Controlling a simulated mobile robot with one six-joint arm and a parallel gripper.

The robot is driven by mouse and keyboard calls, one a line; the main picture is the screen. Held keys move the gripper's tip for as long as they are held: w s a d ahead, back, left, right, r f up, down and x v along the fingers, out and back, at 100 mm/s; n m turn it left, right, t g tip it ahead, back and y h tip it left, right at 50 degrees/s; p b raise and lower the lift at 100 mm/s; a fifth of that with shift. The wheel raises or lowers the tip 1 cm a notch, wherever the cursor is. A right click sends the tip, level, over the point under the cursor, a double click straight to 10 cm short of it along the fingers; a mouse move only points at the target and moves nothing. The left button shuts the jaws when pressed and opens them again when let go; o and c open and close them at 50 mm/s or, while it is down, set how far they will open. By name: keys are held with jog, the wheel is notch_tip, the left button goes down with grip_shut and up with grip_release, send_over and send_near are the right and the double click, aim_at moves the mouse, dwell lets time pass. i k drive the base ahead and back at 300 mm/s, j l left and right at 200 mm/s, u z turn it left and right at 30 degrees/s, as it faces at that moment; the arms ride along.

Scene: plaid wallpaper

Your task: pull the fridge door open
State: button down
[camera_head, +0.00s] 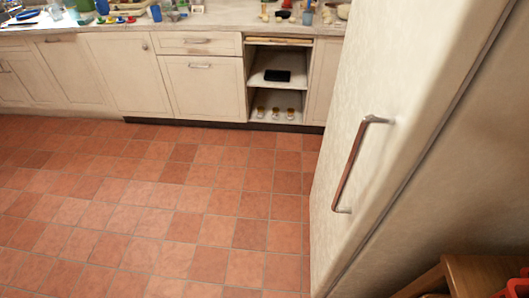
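The tall cream fridge door (408,82) fills the right part of the view. It appears shut. A long metal handle (347,170) with a brownish bar runs down the door, tilted in the picture. Nothing touches the handle. My gripper and arm do not show in this view.
Terracotta floor tiles (150,215) lie clear left of the fridge. Cream cabinets (125,75) with an open shelf niche (275,88) line the back under a cluttered countertop (230,22). A wooden piece of furniture (470,275) with something red stands at the bottom right.

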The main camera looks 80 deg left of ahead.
aim_at(404, 66)
jog(key=u, duration=2.25)
